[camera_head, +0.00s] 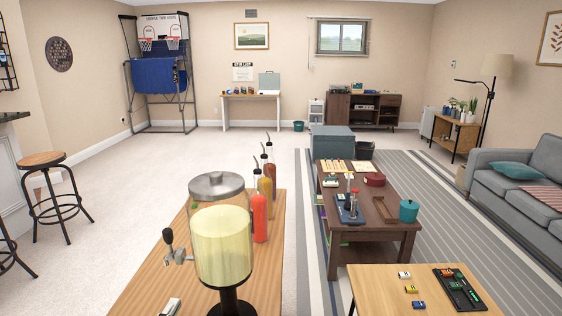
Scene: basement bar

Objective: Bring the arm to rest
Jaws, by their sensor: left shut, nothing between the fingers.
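A small light-and-dark piece at the bottom edge looks like the tip of my left gripper (171,307). It is shut, with nothing seen in it, low over the near end of the wooden counter (150,284). The rest of that arm is out of view. A drink dispenser (222,245) with pale yellow liquid, a metal lid and a black foot stands to its right. My right gripper is not in view.
Sauce bottles, red (259,218) in front, stand behind the dispenser. A light wooden table (375,290) with toy cars is at the lower right. A dark coffee table (375,245) stands beyond it. Bar stools (45,161) are at left. Carpet between stools and counter is clear.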

